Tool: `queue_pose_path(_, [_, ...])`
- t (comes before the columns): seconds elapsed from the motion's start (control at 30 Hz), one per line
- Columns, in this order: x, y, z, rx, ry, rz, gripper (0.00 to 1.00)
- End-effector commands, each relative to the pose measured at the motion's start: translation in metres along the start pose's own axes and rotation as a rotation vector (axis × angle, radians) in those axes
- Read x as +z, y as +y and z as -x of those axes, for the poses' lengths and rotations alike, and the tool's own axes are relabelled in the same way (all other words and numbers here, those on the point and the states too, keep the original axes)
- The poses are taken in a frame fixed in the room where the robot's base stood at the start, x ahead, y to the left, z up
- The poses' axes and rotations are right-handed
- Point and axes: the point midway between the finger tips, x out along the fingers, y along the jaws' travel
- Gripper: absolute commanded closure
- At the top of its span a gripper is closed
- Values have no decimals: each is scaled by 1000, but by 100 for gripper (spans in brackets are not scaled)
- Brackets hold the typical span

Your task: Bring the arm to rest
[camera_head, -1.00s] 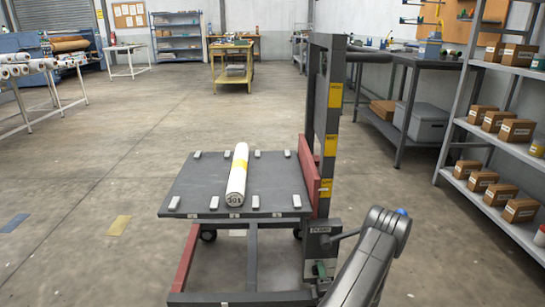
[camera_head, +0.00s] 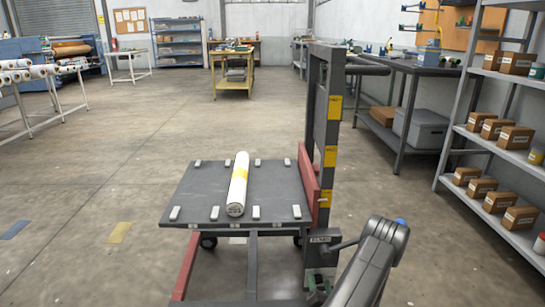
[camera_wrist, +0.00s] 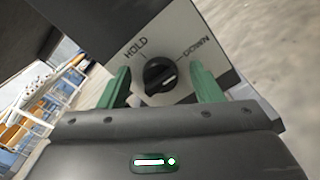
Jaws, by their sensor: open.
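My gripper (camera_wrist: 162,86) is open in the wrist view. Its two green fingers stand on either side of a black rotary knob (camera_wrist: 158,72), with gaps visible. The knob sits on a light panel (camera_wrist: 195,50) marked HOLD on the left and DOWN on the right. Which label the knob points to is hard to tell. In the head view my gripper (camera_head: 318,284) is small and partly hidden, low beside the lift's mast, below a grey control box (camera_head: 320,250). My arm (camera_head: 372,262) reaches to it from the lower right.
Shelving (camera_head: 462,140) with boxes is at the right. Open floor (camera_head: 110,165) lies to the left.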

Motion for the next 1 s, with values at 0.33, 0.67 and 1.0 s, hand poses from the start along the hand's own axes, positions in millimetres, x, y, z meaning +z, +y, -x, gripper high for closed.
queue_pose_path(0.33, [1, 4, 0, 0, 1, 281, 41])
queue_pose_path(0.67, [0, 5, 0, 0, 1, 502, 41])
queue_pose_path(1.0, [-2, 5, 0, 0, 1, 561, 41])
